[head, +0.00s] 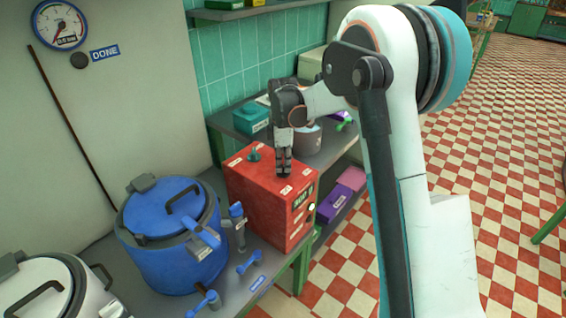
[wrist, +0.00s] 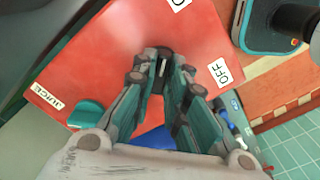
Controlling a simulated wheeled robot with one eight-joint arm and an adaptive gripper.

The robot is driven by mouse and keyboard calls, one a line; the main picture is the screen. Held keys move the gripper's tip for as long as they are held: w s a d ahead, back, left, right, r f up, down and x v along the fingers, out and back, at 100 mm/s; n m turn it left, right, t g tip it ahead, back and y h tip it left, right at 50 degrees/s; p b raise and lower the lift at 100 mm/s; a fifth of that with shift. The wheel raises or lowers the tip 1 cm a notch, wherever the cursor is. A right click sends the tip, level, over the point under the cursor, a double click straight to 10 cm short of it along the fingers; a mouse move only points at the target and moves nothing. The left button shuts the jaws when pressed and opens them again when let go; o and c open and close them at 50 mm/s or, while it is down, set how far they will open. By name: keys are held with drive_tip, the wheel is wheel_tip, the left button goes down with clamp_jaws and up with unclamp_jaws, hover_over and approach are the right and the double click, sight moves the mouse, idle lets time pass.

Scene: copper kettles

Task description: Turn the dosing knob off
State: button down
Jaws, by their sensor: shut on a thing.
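The red box (head: 268,205) stands on the bench, with labels on its top and front. My gripper (head: 284,170) points down at the box top. In the wrist view my gripper (wrist: 164,70) is shut on a small dark knob (wrist: 162,50) with a pale mark. The fingers hide much of the knob, so its exact setting is unclear. A second, teal knob (head: 254,153) stands on the box top, apart from my gripper; it also shows in the wrist view (wrist: 86,114).
A blue kettle (head: 165,245) and a white kettle (head: 50,290) stand left of the box. Blue valve handles (head: 250,262) sit at the bench front. A shelf with a teal box (head: 251,118) is behind. A gauge (head: 60,25) hangs on the wall beside a DONE sign (head: 104,52).

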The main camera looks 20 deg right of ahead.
sight(283, 166)
drive_tip(key=m+p, duration=0.1)
drive_tip(key=m, duration=0.3)
drive_tip(key=shift+r, duration=0.1)
drive_tip(key=m+p, duration=0.1)
drive_tip(key=m, duration=0.3)
drive_tip(key=shift+m, duration=0.3)
drive_tip(key=m+p, duration=0.1)
drive_tip(key=m, duration=0.3)
drive_tip(key=shift+m+p, duration=0.35)
drive_tip(key=shift+m, duration=1.95)
drive_tip(key=c, duration=1.6)
unclamp_jaws()
wheel_tip(283, 166, up, 12)
